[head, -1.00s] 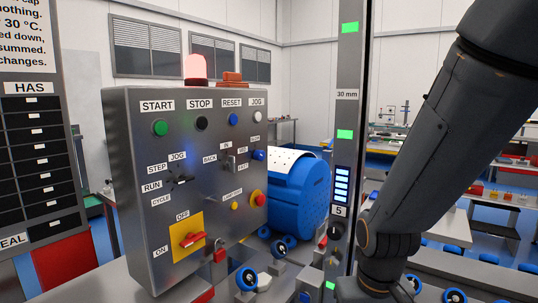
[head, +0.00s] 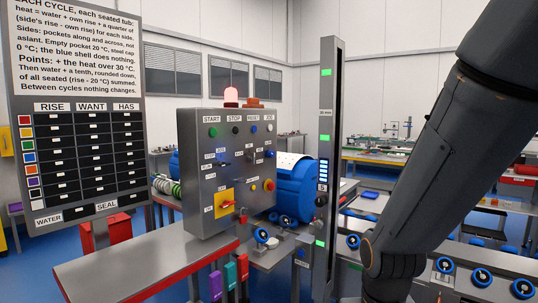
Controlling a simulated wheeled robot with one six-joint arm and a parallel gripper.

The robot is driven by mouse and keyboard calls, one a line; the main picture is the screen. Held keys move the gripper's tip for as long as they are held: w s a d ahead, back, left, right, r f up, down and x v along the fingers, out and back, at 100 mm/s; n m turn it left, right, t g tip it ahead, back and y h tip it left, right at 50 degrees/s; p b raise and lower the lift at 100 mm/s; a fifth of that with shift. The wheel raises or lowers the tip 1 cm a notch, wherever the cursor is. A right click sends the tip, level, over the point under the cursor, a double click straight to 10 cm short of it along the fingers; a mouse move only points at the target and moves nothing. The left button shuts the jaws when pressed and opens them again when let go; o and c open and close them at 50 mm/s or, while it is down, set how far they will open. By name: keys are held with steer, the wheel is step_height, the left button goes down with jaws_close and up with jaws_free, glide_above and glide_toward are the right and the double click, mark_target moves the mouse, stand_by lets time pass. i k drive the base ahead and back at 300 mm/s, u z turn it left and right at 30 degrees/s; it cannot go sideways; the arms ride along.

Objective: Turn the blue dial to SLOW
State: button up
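The grey control panel (head: 205,190) stands left of centre in the head view. The blue dial (head: 269,154) is a small knob near the panel's right edge, below the button row. The small labels around it are too small to read, so I cannot tell its setting. My arm comes down from the upper right, with its lower joint at the bottom edge, to the right of the panel and apart from it. My gripper is outside the view.
A grey post (head: 327,200) stands between the panel and my arm. A blue drum (head: 297,190) is behind the panel. A board with RISE, WANT and HAS columns (head: 90,107) is at left. Below the panel is a grey bench top (head: 130,268) with a red edge.

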mark_target(270, 154)
steer(key=u, duration=0.4)
steer(key=i, duration=0.5)
steer(key=u, duration=0.6)
steer(key=i, duration=0.65)
